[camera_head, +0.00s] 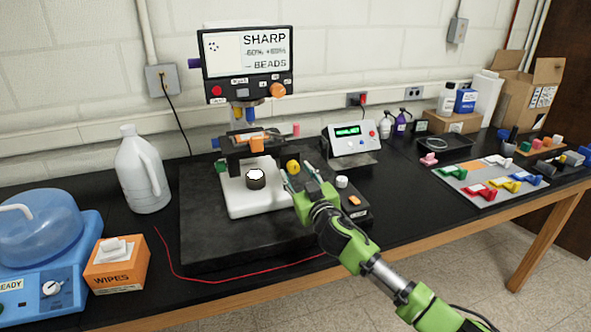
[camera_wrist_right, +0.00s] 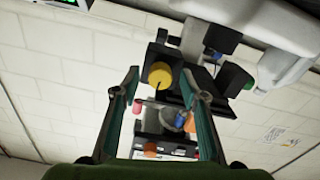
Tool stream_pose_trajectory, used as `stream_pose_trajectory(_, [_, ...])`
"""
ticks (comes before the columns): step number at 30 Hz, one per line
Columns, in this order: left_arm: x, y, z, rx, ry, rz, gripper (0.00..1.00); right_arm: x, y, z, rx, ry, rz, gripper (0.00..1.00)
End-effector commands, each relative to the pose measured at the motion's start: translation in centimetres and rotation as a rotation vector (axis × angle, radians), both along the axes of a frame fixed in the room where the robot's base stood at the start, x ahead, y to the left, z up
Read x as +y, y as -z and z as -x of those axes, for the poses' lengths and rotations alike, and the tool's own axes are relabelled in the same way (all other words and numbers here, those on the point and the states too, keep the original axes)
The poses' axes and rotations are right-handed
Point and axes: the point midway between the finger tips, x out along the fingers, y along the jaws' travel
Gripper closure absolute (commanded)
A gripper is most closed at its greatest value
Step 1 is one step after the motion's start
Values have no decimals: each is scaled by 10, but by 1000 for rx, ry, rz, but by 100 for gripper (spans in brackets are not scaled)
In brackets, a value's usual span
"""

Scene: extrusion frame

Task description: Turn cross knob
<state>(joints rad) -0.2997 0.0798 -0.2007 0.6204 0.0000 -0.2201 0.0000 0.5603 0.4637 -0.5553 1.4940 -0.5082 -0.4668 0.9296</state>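A round yellow knob (camera_head: 293,166), which may be the cross knob, is on the right side of the dark stage of the bench machine (camera_head: 247,76). My right gripper (camera_head: 298,176) is just in front of it, with its green fingers open and apart. In the right wrist view the yellow knob (camera_wrist_right: 160,75), with a dark line on its face, appears between the two fingertips (camera_wrist_right: 161,84). I cannot tell whether the fingers touch it. My left gripper is not in view.
A white base (camera_head: 241,204) carries a black cylinder (camera_head: 256,183) with a white top, left of my gripper. A small dark box (camera_head: 352,205) with an orange button is close to its right. A control box (camera_head: 352,137) stands behind. A jug (camera_head: 141,178) is further left.

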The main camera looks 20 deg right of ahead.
Motion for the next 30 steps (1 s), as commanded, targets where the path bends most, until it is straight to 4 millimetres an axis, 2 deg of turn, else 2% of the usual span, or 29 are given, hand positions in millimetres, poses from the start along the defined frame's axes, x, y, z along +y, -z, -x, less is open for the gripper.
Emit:
stream_pose_trajectory(6, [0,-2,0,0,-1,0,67,1,0,-12,0,-1,-1,60])
stream_pose_trajectory(15, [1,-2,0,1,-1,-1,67,1,0,-13,0,-1,-1,60])
stream_pose_trajectory(19, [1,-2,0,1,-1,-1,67,1,0,-13,0,-1,-1,94])
stream_pose_trajectory(20, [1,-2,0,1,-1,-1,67,1,0,-13,0,-1,-1,98])
stream_pose_trajectory(30, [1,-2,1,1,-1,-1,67,1,0,-13,-1,-1,26,98])
